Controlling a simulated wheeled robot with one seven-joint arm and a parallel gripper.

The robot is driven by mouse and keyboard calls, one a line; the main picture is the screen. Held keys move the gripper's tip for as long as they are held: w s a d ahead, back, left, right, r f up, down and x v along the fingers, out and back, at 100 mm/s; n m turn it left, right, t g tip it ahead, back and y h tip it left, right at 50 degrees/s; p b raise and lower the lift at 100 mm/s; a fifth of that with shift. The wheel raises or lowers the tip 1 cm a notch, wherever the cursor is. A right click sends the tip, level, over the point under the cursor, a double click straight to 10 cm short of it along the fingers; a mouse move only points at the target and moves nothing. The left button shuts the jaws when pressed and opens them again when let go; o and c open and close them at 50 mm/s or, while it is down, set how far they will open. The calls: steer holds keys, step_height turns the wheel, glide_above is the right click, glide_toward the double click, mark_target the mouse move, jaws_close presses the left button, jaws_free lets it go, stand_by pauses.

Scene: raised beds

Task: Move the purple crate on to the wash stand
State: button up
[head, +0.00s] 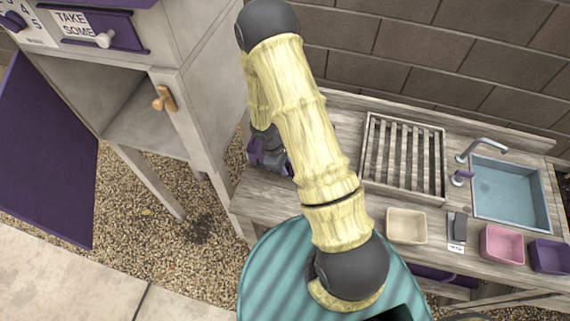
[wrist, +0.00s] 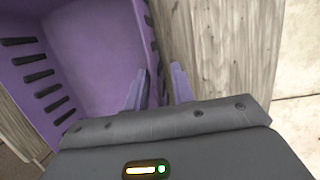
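The purple crate (wrist: 85,45) fills the left of the wrist view, with dark slots in its walls and an empty-looking inside. My gripper (wrist: 158,74) has one finger inside the crate and one outside, with the near wall between them and a gap showing. In the head view my gripper (head: 268,157) is by the left end of the wash stand (head: 285,205), partly hidden by my arm.
The stand carries a slatted rack (head: 403,155), a blue sink (head: 508,195) with a tap, a cream tub (head: 406,226), a pink tub (head: 502,243) and a small purple tub (head: 549,257). A cabinet (head: 212,100) with an open purple door (head: 48,155) stands to the left.

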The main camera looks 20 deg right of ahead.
steer(key=shift+r, duration=0.1)
steer(key=v, duration=1.2)
steer(key=s+r+m+t+y, duration=0.1)
steer(key=s+r+m, duration=0.4)
steer(key=r, duration=0.2)
steer(key=s+d+r+m+t+y, duration=0.1)
steer(key=s+r+m+t, duration=0.1)
steer(key=s+r+m, duration=0.3)
step_height(320, 180, up, 2)
steer(key=shift+d+r+m+t+y, duration=0.2)
steer(key=shift+m+t+y, duration=0.15)
steer(key=shift+m, duration=0.25)
steer(key=shift+d, duration=0.2)
